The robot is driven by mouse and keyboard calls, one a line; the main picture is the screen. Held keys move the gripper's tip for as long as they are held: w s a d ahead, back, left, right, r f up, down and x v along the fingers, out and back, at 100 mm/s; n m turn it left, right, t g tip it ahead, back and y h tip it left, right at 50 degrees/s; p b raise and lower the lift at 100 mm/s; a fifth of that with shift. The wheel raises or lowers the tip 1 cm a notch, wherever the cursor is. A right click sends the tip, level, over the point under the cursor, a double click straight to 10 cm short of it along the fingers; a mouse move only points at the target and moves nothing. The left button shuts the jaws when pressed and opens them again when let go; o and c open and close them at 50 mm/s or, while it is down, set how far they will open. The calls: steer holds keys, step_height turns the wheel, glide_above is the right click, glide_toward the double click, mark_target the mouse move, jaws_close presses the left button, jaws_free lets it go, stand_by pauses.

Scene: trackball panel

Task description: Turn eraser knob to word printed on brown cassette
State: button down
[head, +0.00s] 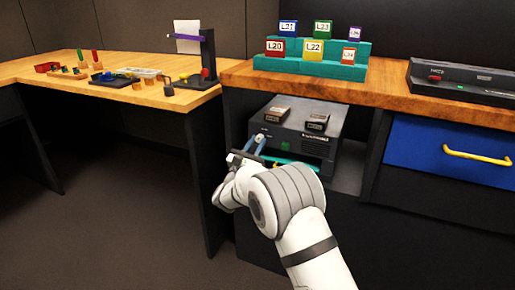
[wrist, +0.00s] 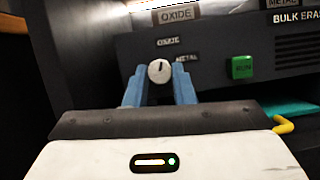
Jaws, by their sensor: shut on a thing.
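The eraser (head: 310,145) is a dark grey box in the open bay under the counter, with a green button (wrist: 241,67) marked RUN. Its round white knob (wrist: 159,72) sits left of that button, and its dark mark points up, slightly right. A word that looks like OXIDE (wrist: 168,41) is printed above the knob, and METAL (wrist: 187,58) to its upper right. My gripper (head: 255,143) is shut on the knob, one blue finger on each side. Two dark cassettes lie on the eraser: left (head: 277,114), labelled OXIDE in the wrist view, and right (head: 316,122), labelled METAL.
A teal strip (wrist: 288,108) and a yellow handle (wrist: 284,124) lie low to the right of my gripper. The wooden counter (head: 385,99) overhangs the bay. A blue drawer (head: 448,150) is to the right. Floor to the left is clear.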

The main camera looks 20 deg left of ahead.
steer(key=m+h, duration=0.1)
steer(key=m, duration=0.2)
steer(key=m+g+h+b, duration=0.1)
steer(key=m+h, duration=0.1)
steer(key=m, duration=0.1)
steer(key=shift+a+m+h, duration=0.2)
steer(key=shift+m+h, duration=0.1)
steer(key=shift+m, duration=0.1)
steer(key=c, duration=1.2)
jaws_free()
steer(key=p+v, duration=0.2)
steer(key=v, duration=0.5)
steer(key=shift+s+a, duration=0.15)
steer(key=shift+s, duration=0.25)
steer(key=shift+p, duration=0.3)
